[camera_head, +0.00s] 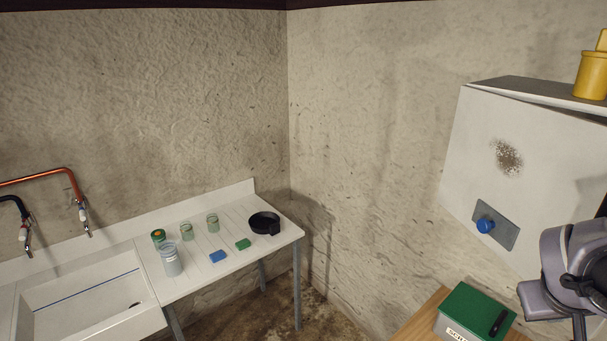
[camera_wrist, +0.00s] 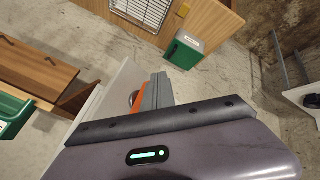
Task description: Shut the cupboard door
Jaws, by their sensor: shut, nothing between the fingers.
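The cupboard (camera_head: 540,91) is on the right wall in the head view. Its white door (camera_head: 475,140) has a rusty speckled patch and a grey plate (camera_head: 507,236) with a blue knob (camera_head: 486,225). The door stands at an angle to the cupboard top, with a dark gap at the right, so it looks ajar. My gripper is at the lower right of the head view (camera_head: 579,327), below and right of the knob. In the wrist view its fingers (camera_wrist: 157,88) are together and empty. A pale panel beside them may be the door; contact cannot be told.
A yellow container (camera_head: 591,76) stands on the cupboard. A green box (camera_head: 473,312) sits on a wooden surface (camera_head: 424,318) below the door. A white worktop (camera_head: 265,252) with jars and a sink (camera_head: 85,300) is at the left. Open space lies between.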

